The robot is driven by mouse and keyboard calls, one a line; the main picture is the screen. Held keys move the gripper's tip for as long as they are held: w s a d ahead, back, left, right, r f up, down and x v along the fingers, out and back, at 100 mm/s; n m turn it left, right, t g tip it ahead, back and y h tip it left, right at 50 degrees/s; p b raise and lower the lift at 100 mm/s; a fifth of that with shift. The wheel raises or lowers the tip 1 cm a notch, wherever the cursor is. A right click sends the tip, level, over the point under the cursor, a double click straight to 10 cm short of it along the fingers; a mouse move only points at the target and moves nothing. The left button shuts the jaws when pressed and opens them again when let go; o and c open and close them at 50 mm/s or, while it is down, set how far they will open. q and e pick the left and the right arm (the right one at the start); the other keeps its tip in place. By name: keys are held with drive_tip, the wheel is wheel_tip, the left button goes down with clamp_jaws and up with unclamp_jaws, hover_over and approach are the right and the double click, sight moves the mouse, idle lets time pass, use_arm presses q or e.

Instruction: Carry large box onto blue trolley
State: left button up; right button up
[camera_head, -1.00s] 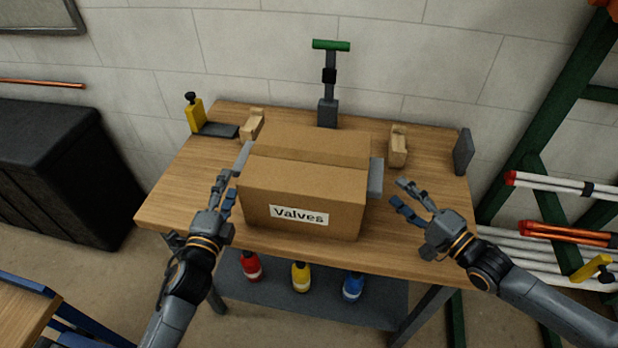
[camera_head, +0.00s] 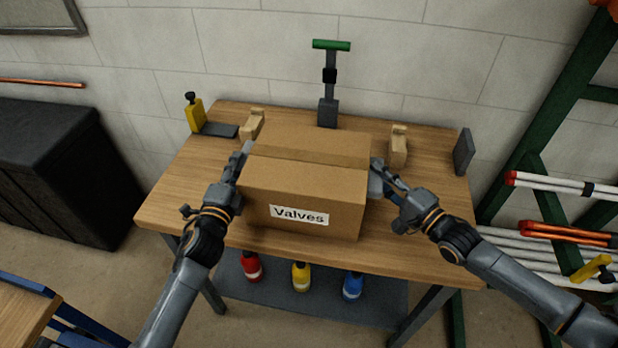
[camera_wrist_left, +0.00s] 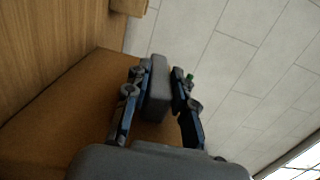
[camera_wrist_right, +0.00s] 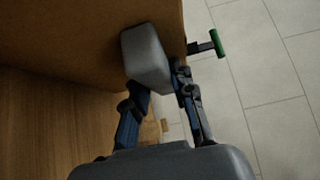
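The large cardboard box (camera_head: 305,190), labelled "Valves", sits on the wooden workbench (camera_head: 190,190) with a grey handle on each side. My left gripper (camera_head: 240,166) is at the left handle. In the left wrist view its fingers (camera_wrist_left: 160,90) are apart on either side of the grey handle (camera_wrist_left: 158,85), with a gap at one finger. My right gripper (camera_head: 385,178) is at the right handle (camera_head: 376,176). In the right wrist view its fingers (camera_wrist_right: 160,88) are spread around the end of the grey handle (camera_wrist_right: 145,52). A blue-framed wooden top (camera_head: 25,312), possibly the trolley, shows partly at bottom left.
Bottles (camera_head: 301,276) sit on the lower shelf. A black cabinet (camera_head: 60,165) is left; a green rack with pipes (camera_head: 560,186) is right.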

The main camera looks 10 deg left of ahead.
use_arm(q)
clamp_jaws()
use_arm(e)
clamp_jaws()
